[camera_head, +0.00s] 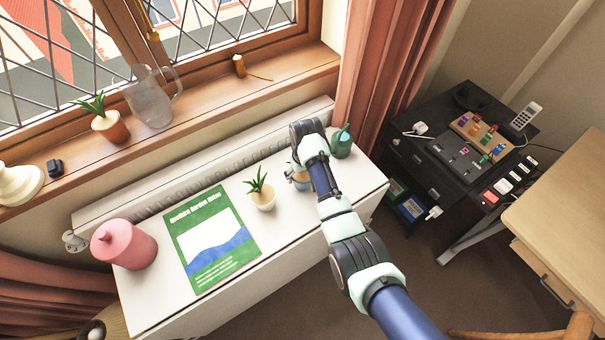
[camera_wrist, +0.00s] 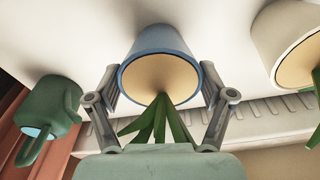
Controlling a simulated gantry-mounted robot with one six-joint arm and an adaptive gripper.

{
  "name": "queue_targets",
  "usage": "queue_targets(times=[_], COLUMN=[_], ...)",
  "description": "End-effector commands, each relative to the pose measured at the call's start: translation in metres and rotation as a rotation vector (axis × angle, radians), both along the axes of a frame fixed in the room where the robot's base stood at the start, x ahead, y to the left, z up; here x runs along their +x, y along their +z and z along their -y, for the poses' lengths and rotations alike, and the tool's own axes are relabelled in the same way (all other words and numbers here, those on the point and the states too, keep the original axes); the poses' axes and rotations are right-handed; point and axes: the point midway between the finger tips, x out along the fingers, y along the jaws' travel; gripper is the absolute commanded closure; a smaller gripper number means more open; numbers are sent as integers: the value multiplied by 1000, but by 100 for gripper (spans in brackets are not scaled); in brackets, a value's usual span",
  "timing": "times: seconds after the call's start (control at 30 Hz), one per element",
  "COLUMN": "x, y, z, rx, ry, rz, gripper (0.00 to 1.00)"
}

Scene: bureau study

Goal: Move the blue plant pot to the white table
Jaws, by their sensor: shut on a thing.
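The blue plant pot (camera_wrist: 155,42) with green leaves is between the two fingers of my gripper (camera_wrist: 160,82) in the wrist view. My gripper is shut on it. In the head view the blue pot (camera_head: 300,182) shows beside my arm, over the right part of the white table (camera_head: 290,222), partly hidden by the arm. I cannot tell whether its base touches the tabletop. The wrist view is seen upside down, with the white surface (camera_wrist: 90,25) behind the pot.
A cream plant pot (camera_head: 264,201) stands left of the blue pot, and a green watering can (camera_head: 341,143) right of it. A green book (camera_head: 192,222) and a pink canister (camera_head: 130,247) occupy the table's left. A radiator (camera_head: 185,182) and windowsill (camera_head: 210,97) run behind.

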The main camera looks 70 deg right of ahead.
Motion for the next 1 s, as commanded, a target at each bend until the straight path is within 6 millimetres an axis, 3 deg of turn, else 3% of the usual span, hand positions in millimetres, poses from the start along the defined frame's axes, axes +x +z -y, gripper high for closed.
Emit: queue_targets(times=[0.27,0.3,0.4,0.77,0.87,1.0], x=[0,0,0,1,0,-3], y=[-1,-1,-1,4,19,54], z=[1,0,0,1,0,-3], rx=[-1,-1,-1,-2,-4,-5], ry=[0,0,0,0,0,0], rz=[1,1,1,2,4,5], gripper=[69,13,0,0,0,0])
